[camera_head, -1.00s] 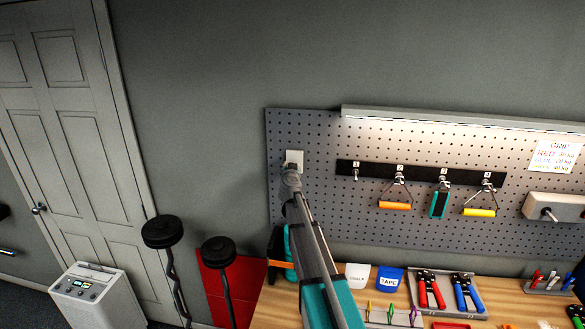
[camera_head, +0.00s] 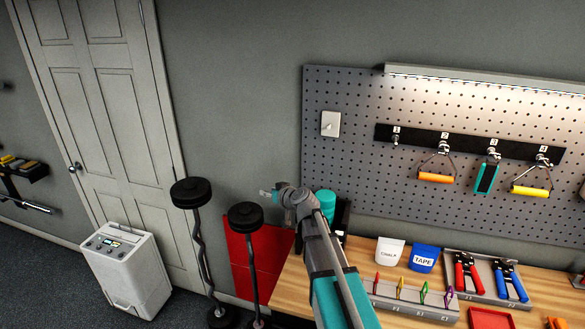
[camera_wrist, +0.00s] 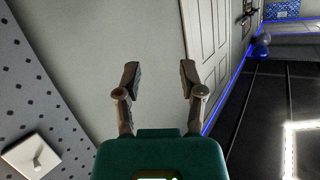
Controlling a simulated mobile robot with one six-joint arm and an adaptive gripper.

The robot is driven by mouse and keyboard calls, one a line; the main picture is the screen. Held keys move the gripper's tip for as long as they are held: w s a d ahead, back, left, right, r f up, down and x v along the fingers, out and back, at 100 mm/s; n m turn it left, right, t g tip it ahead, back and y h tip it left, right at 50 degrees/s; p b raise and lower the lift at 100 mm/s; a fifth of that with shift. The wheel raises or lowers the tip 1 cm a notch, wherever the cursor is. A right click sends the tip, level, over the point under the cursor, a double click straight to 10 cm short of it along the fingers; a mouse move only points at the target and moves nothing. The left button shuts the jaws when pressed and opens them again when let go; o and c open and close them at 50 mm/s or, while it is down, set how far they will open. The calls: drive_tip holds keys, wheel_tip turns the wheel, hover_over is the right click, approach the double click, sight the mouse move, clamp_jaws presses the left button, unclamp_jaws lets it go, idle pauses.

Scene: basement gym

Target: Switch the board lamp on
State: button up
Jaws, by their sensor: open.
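The board lamp (camera_head: 480,79) is a long grey bar along the top of the pegboard, and it is lit, with bright light on the board below. The light switch (camera_head: 330,123) is a pale plate with a small toggle at the board's upper left; it also shows in the wrist view's lower left corner (camera_wrist: 36,154). My gripper (camera_head: 264,192) is below and left of the switch, apart from it, in front of the grey wall. In the wrist view my gripper (camera_wrist: 158,76) is open and empty, its two fingers spread.
The pegboard (camera_head: 350,190) carries a numbered rail with several hanging handles. A wooden bench (camera_head: 380,285) below holds pouches, hand grips and a tray. Two dark curl bars (camera_head: 200,240) stand left of the bench. A white unit (camera_head: 127,268) stands by the door (camera_head: 100,110).

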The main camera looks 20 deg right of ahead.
drive_tip(key=s+a+f+g+h+b, duration=0.35)
drive_tip(key=s+f+g+b, duration=0.6)
drive_tip(key=s+f, duration=1.2)
drive_tip(key=s+d+f+m+g+h+b, duration=0.2)
drive_tip(key=s+f+g, duration=0.1)
drive_tip(key=s, duration=0.4)
drive_tip(key=shift+s+d+f+m+g, duration=0.3)
drive_tip(key=shift+s+d+f+g, duration=0.05)
drive_tip(key=shift+f, duration=0.5)
